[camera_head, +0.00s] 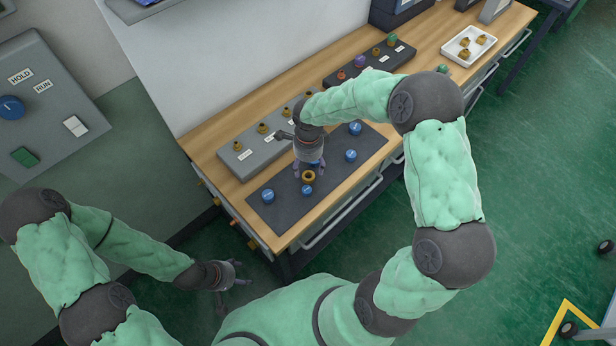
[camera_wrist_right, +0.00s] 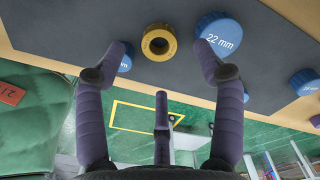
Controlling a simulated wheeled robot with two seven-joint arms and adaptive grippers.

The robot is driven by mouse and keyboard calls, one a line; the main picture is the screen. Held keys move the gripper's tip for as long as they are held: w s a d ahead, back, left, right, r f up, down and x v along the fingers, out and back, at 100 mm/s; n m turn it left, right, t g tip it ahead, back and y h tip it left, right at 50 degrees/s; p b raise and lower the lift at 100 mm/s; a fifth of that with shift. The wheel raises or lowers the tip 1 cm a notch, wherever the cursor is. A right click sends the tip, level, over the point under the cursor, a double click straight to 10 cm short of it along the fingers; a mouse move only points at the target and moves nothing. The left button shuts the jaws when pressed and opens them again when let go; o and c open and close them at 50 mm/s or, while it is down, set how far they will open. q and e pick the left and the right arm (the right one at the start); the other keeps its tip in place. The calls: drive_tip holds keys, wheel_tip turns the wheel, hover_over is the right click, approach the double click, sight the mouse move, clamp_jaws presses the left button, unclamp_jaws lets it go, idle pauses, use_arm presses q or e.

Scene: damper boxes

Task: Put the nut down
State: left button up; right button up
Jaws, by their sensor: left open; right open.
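The nut (camera_head: 308,176) is a brass-yellow ring with a dark hole. It appears to rest on the dark grey mat (camera_head: 345,178), near the mat's front edge. In the right wrist view the nut (camera_wrist_right: 158,42) lies beyond and between the spread fingertips, with no finger seen touching it. My right gripper (camera_head: 308,168) is open above the mat, right by the nut; its fingers (camera_wrist_right: 160,62) are wide apart and empty. My left gripper (camera_head: 238,280) is open and empty, low at the lower left, away from the bench.
Several blue caps stand on the mat around the nut; one marked 22 mm (camera_wrist_right: 218,36) is close beside it. A grey block (camera_head: 242,155) with brass fittings stands behind the mat. A white tray (camera_head: 468,46) with brass parts is at the far right of the wooden bench (camera_head: 425,85).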

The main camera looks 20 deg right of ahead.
sight(308, 174)
wheel_tip(308, 174, down, 5)
drive_tip(key=shift+f+b, duration=0.1)
drive_tip(key=shift+b, duration=0.55)
drive_tip(key=c, duration=1.3)
